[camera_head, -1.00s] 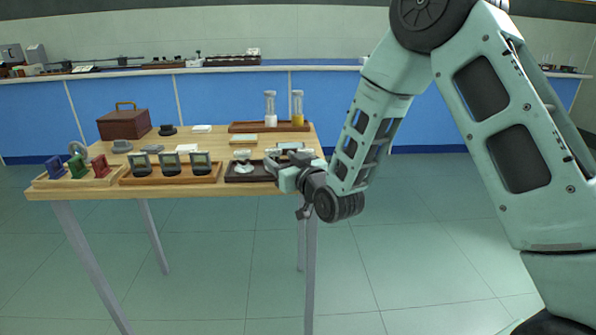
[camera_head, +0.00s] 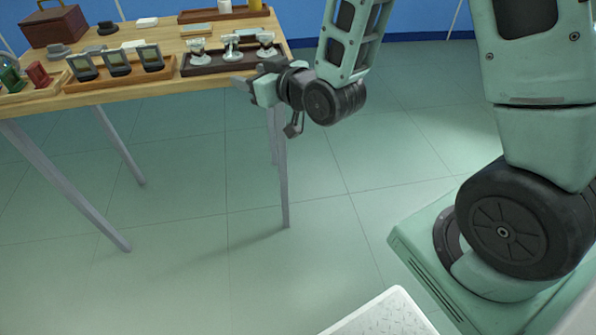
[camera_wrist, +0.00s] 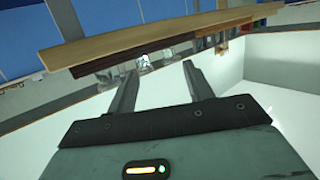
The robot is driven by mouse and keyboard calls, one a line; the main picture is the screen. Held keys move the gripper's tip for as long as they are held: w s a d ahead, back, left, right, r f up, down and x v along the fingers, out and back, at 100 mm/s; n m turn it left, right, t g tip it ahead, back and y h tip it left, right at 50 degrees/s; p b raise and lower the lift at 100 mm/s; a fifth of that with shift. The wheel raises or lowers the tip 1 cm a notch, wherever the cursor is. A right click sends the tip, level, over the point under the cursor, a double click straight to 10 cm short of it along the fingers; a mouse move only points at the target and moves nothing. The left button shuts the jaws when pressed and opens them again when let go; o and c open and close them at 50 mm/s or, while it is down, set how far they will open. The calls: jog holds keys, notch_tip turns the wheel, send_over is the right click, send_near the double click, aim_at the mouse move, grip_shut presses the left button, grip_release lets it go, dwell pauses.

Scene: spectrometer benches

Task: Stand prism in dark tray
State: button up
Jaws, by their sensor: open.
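The dark tray (camera_head: 205,69) lies at the front right of the wooden table in the head view. Three small clear pieces on pale bases stand in it: a left one (camera_head: 198,51), a middle one (camera_head: 233,46) and a right one (camera_head: 265,43). I cannot tell which, if any, is the prism. My gripper (camera_head: 243,84) is open and empty at the table's front right edge, just in front of the tray. In the wrist view, which looks upside down, my open fingers (camera_wrist: 159,70) point toward the tray (camera_wrist: 105,68), with a pale piece (camera_wrist: 143,62) between them.
A brown tray (camera_head: 120,78) with several dark-framed pieces sits left of the dark tray. Red (camera_head: 37,73) and green blocks stand farther left. A brown box (camera_head: 53,27) and small blocks are behind. Open floor (camera_head: 340,220) lies right of the table legs.

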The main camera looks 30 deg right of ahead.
jog(key=s+a+f+n+g, duration=0.2)
jog(key=s+a+g, duration=0.4)
jog(key=s+a, duration=0.1)
jog(key=s+d+r+n+g+h, duration=0.1)
jog(key=s+g+h, duration=0.3)
jog(key=s, duration=1.8)
jog(key=n+g, duration=0.1)
jog(key=g, duration=0.4)
jog(key=shift+s+r, duration=0.35)
jog(key=shift+r, duration=0.05)
notch_tip(320, 180, up, 20)
jog(key=p, duration=2)
jog(key=shift+r, duration=0.25)
